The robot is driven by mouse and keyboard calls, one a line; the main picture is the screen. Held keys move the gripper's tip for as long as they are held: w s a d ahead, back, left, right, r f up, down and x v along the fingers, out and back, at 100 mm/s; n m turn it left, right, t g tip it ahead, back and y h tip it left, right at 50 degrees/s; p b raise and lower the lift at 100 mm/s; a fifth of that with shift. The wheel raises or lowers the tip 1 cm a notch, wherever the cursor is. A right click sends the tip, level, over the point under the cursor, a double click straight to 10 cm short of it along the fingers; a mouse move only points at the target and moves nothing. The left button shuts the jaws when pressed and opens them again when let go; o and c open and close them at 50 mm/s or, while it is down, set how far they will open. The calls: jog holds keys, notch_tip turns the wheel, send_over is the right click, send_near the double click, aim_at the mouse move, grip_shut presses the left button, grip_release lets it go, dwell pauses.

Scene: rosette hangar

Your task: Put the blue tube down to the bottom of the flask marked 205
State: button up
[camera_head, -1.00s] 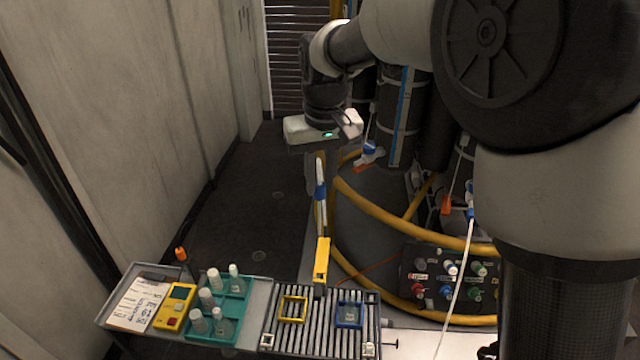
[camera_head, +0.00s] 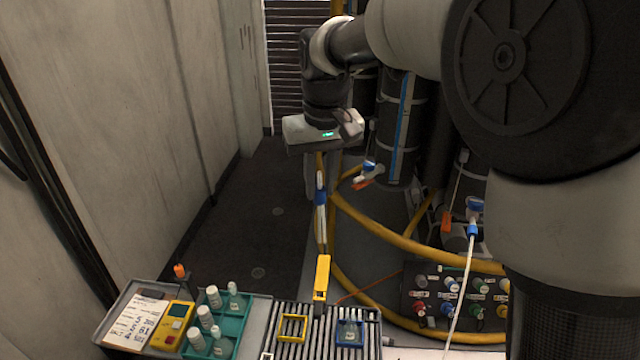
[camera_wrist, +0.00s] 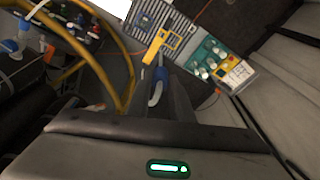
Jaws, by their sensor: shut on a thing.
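My gripper (camera_head: 321,192) hangs jaws down, shut on a slim blue and white piece that appears to be the blue tube (camera_head: 320,198). Its blue part also shows between my fingers in the wrist view (camera_wrist: 156,90). I cannot tell how far its lower end reaches. Below and to the right, a small clear flask (camera_head: 350,332) stands inside a blue frame on a slatted rack. Its marking is too small to read, so I cannot tell whether it is 205. The held piece is well above and apart from that flask.
A yellow upright piece (camera_head: 321,278) stands at the rack's back edge, beside a yellow frame (camera_head: 292,327). A teal tray (camera_head: 237,338) of white-capped bottles and a yellow meter (camera_head: 172,326) lie left. Yellow rails (camera_head: 400,243) and a knob panel (camera_head: 455,295) are at right.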

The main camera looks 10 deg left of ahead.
jog(key=w+d+f+b, duration=0.1)
jog(key=d+f+b, duration=0.2)
jog(key=f, duration=0.8)
jog(key=w+d+f+b, duration=0.2)
jog(key=d+f+b, duration=0.1)
jog(key=f, duration=0.9)
jog(key=w+d+f+b, duration=0.1)
jog(key=d+f+b, duration=0.2)
jog(key=f, duration=0.8)
jog(key=shift+w+f+b, duration=0.3)
jog(key=shift+w+b, duration=0.05)
jog(key=shift+b, duration=0.95)
jog(key=shift+f, duration=0.15)
jog(key=shift+f+b, duration=0.2)
jog(key=shift+b, duration=0.1)
jog(key=shift+f, duration=0.1)
jog(key=shift+f+b, duration=0.75)
jog(key=shift+f, duration=0.35)
